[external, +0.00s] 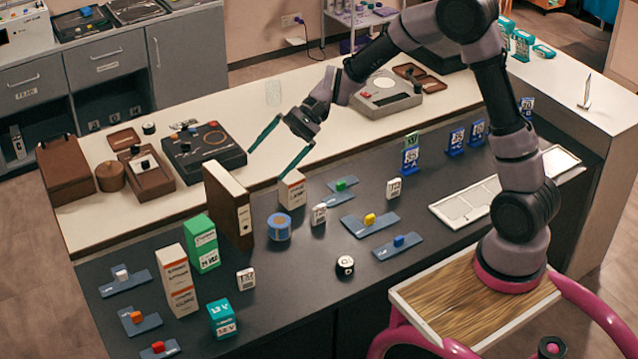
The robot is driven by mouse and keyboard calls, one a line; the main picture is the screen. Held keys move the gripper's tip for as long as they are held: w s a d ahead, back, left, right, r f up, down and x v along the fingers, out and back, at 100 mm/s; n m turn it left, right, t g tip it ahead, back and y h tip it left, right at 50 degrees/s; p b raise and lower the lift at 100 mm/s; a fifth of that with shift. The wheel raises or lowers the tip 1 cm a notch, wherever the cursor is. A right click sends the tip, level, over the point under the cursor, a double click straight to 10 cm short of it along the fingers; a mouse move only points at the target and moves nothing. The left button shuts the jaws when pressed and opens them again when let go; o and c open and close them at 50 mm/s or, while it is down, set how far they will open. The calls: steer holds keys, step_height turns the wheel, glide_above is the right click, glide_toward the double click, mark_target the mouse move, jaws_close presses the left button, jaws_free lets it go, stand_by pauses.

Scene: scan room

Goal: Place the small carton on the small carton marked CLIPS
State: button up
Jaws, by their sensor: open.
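A small white carton with orange-red markings (291,191) stands upright on the dark counter, just right of the brown binder. At the front left stand similar white and orange cartons, an upper one (173,266) on a lower one (181,301). Their print is too small to read, so I cannot tell which carton is marked CLIPS. My gripper (266,166) is open, its two green fingers spread wide with nothing seen between them. It is over the back of the counter, with its right fingertip close to the single carton's top. I cannot tell whether they touch.
The tall brown binder (240,207) stands beside the single carton, with a blue roll (279,227) in front. A green box (201,243) and a teal box (222,319) stand near the stacked cartons. Blue plates with coloured blocks lie around. The front middle has free room.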

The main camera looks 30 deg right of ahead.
steer(key=s+d+r+n+t+h, duration=0.1)
steer(key=s+d+r+t+h, duration=0.2)
steer(key=d, duration=0.8)
steer(key=s+d+r+n+t+h, duration=0.1)
steer(key=s+d+r+t+h, duration=0.2)
steer(key=s+d, duration=0.5)
steer(key=s+d+r+n+t+h, duration=0.1)
steer(key=s+d+r+t+h, duration=0.2)
steer(key=d, duration=1.3)
steer(key=s+r+h, duration=0.1)
steer(key=s+r, duration=0.1)
steer(key=s, duration=0.1)
steer(key=shift+s+d+r+n+t, duration=0.15)
steer(key=shift+r+n+t, duration=0.15)
steer(key=shift+n, duration=0.1)
stand_by(3.8)
